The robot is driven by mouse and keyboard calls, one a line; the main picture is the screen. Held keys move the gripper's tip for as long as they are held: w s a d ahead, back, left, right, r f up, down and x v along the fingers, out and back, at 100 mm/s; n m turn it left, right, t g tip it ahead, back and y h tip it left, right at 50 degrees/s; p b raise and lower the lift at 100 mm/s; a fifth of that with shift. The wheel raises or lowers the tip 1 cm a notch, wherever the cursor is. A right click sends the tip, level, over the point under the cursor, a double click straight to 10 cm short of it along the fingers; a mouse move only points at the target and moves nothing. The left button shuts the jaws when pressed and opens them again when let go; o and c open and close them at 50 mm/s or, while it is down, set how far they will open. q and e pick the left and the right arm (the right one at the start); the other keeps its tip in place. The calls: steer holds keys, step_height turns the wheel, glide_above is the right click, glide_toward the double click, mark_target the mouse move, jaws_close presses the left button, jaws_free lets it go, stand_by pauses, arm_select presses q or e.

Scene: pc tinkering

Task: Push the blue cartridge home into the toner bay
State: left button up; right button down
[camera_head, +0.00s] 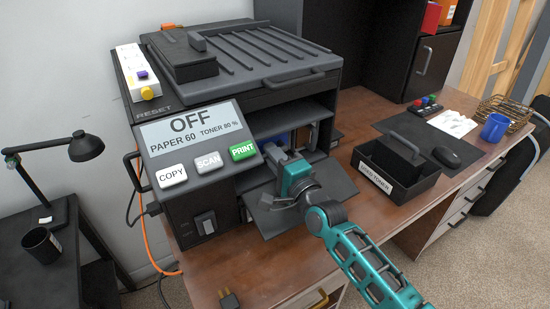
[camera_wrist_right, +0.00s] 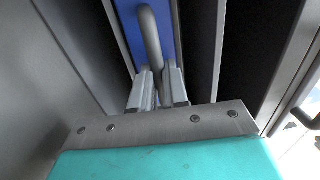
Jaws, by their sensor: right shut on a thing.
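The blue cartridge (camera_wrist_right: 128,22) shows in the right wrist view as a blue face with a grey loop handle (camera_wrist_right: 151,40). It stands in a slot between dark walls of the toner bay (camera_wrist_right: 198,50). In the head view only a bit of the blue cartridge (camera_head: 277,139) shows inside the open printer, behind my right gripper (camera_head: 281,157). The right gripper (camera_wrist_right: 158,78) is shut on the handle. How deep the cartridge sits cannot be told. My left gripper is not in view.
The printer (camera_head: 190,205) has its front flap (camera_head: 275,215) folded down under my right arm. Its display reads OFF. A black toner box (camera_head: 425,187) holding a dark block stands right of it. A mouse (camera_head: 445,157) and blue mug (camera_head: 494,127) lie further right. An unplugged plug (camera_head: 228,300) lies in front.

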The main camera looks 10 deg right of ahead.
steer(key=c, duration=1.1)
jaws_free()
steer(key=shift+r, duration=0.1)
steer(key=shift+c, duration=0.3)
steer(key=shift+s+d, duration=0.1)
steer(key=shift+s, duration=0.15)
steer(key=p+v, duration=0.2)
steer(key=v, duration=0.2)
steer(key=shift+s, duration=0.1)
steer(key=shift+p+v, duration=0.55)
steer(key=shift+v, duration=0.9)
steer(key=shift+s+d, duration=0.1)
steer(key=shift+s, duration=0.1)
